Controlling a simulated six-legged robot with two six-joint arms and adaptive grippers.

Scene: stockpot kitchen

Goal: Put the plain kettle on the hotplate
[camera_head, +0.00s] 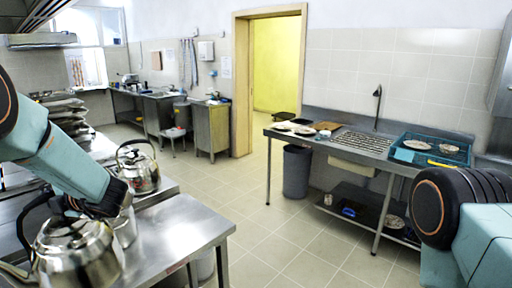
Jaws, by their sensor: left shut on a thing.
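A shiny steel kettle (78,258) with a black handle is at the bottom left, at the near end of the steel counter. My left gripper (76,206) is shut on its handle from above; the fingertips are partly hidden. I cannot tell whether the kettle's base touches the counter. A second steel kettle (140,172) with a raised dark handle stands farther back on the counter. I cannot tell from their surfaces which kettle is the plain one. I cannot make out a hotplate. My right arm shows at the right edge, but its gripper is out of view.
A steel vessel (125,226) stands close behind the held kettle. The counter (182,222) is bare to the right. A sink bench (350,145) with a blue rack (432,149) stands across the open tiled floor.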

